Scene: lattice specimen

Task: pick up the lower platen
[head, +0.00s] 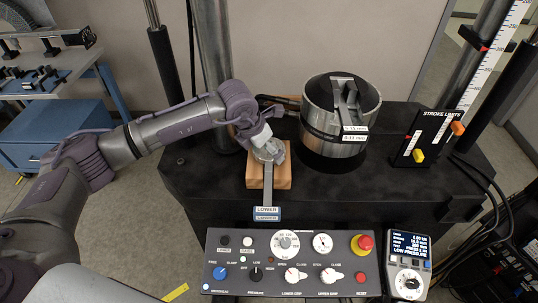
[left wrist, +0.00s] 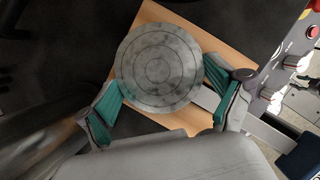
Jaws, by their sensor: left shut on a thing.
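The lower platen is a round grey metal disc with concentric rings in the left wrist view (left wrist: 158,65), over a light wooden block (left wrist: 213,50). In the head view it shows as a small metal piece (head: 268,153) on that block, partly hidden by my gripper. My left gripper (head: 264,146) is shut on the platen; its green-padded fingers (left wrist: 163,100) are at opposite edges of the disc. A grey bar runs forward from the block to a "LOWER" label (head: 267,213). I cannot tell whether the platen still touches the block. My right gripper is not in view.
A stroke-limits plate (head: 425,138) stands at right. A steel column rises behind.

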